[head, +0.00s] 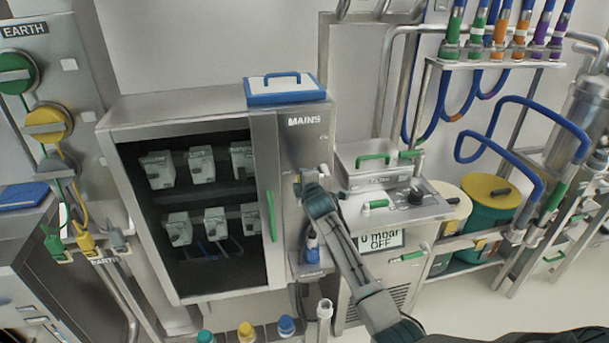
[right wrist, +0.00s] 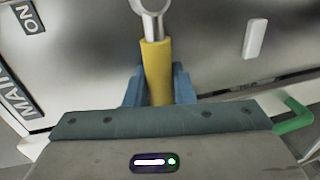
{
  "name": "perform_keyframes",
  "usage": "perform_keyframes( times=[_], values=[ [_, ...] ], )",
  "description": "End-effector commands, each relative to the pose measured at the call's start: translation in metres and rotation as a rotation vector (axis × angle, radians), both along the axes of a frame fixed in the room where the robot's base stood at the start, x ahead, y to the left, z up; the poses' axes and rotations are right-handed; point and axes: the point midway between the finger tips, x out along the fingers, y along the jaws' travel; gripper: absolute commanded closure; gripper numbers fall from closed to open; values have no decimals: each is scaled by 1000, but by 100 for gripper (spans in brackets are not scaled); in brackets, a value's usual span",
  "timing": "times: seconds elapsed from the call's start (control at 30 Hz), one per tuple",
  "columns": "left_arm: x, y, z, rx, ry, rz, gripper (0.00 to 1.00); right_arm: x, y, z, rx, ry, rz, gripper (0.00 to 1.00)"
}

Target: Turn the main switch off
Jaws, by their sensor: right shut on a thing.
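The main switch's yellow handle (right wrist: 156,68) shows in the right wrist view, with a metal ring-shaped end above it. The blue fingers of my right gripper (right wrist: 158,90) are on both sides of the handle, shut on it. In the head view my right gripper (head: 304,188) is at the front of the grey MAINS panel (head: 305,145), and it hides most of the switch. An ON label (right wrist: 30,17) is at the upper left of the wrist view. My left gripper is in neither view.
The glass-fronted cabinet (head: 185,105) with a green door handle (head: 271,215) stands left of the panel. A blue-rimmed tray (head: 285,97) lies on top. A grey unit (head: 390,180) with a knob and an OFF display (head: 382,240) stands close on the right.

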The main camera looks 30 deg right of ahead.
Motion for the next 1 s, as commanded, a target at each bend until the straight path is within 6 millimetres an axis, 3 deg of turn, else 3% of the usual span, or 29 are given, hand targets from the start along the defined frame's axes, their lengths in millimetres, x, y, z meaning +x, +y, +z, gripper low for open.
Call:
perform_keyframes(
  times=[0.6,0.63,0.7,1.0],
  values=[
    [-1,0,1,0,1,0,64,-1,0,-6,-42,14,0,100],
    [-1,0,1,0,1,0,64,-1,0,-6,-42,15,0,74],
    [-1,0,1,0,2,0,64,-1,0,-6,-42,14,0,60],
    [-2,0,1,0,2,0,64,-1,0,-4,-39,10,0,58]
  ],
)
